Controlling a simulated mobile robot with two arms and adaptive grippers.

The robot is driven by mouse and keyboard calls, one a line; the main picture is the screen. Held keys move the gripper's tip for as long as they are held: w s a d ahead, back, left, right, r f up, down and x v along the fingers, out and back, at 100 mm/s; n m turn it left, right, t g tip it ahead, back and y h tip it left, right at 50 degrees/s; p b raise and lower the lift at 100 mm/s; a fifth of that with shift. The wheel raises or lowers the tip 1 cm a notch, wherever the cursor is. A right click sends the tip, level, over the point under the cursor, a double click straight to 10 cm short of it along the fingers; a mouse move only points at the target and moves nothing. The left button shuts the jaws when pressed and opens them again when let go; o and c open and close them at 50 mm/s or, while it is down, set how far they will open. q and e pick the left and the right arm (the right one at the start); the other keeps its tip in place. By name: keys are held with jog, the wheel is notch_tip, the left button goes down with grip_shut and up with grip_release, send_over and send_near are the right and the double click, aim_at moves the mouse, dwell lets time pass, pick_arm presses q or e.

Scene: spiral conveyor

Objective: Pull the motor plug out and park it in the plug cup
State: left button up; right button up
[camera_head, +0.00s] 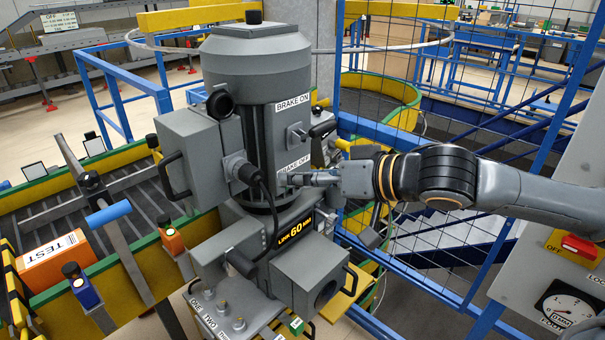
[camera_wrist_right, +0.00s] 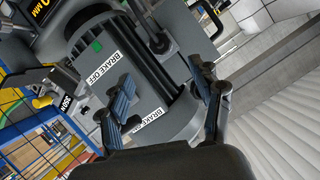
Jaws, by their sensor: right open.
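The large grey motor (camera_head: 258,85) stands upright in the middle of the head view. A plug (camera_head: 247,174) with a black cable sits at the grey socket box on its front. It appears seated there, and the cable bends down towards the unit below. In the wrist view, a dark plug-like piece with its cable (camera_wrist_right: 160,40) stands out from the motor (camera_wrist_right: 165,118). My right gripper (camera_head: 291,180) comes in from the right beside the BRAKE OFF label, to the right of the plug. Its open fingers (camera_wrist_right: 166,95) hold nothing. I cannot clearly identify the plug cup. My left gripper is not in view.
A brake lever (camera_head: 321,129) projects from the motor's right side, close above my right gripper. A grey box (camera_head: 183,155) with a black handle flanks the motor on the left. Blue mesh fencing (camera_head: 430,262) stands behind my right arm. An orange TEST box (camera_head: 55,262) lies at far left.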

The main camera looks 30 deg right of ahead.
aim_at(258, 175)
jog(key=p+x, duration=0.1)
jog(key=x, duration=0.3)
jog(key=p+x, duration=0.1)
jog(key=x, duration=0.3)
jog(key=p+x, duration=0.1)
jog(key=x, duration=0.3)
jog(key=shift+w+a+r+p, duration=0.15)
jog(key=shift+w+p, duration=0.25)
jog(key=shift+w, duration=0.05)
jog(key=shift+w+a+f, duration=0.2)
jog(key=shift+w+f, duration=0.05)
jog(key=shift+w, duration=0.05)
grip_shut()
jog(key=shift+s, duration=0.15)
